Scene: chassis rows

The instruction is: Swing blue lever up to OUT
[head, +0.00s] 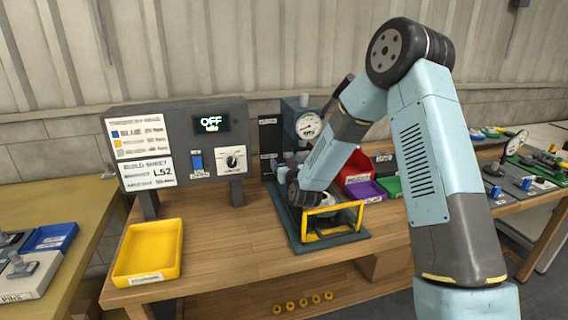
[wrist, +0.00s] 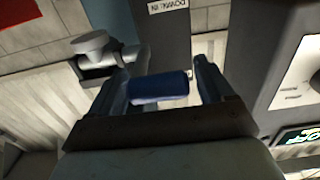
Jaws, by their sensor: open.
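A blue lever grip (wrist: 158,88) shows in the wrist view between the two fingers of my gripper (wrist: 160,80). The jaws are open on either side of it, with little gap; I cannot tell whether they touch it. A white label reading "DOWN: IN" (wrist: 168,5) is on a grey surface beyond. In the head view my gripper (head: 282,178) is in front of the dark gauge stand (head: 302,112), and my wrist hides the lever there.
A control panel (head: 225,130) with an OFF display (head: 211,124), blue switch (head: 197,162) and knob (head: 232,159) stands left of my gripper. A yellow tray (head: 171,235) is at front left. A yellow frame (head: 333,212) is below my wrist; red (head: 352,163) and purple (head: 368,192) bins are right.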

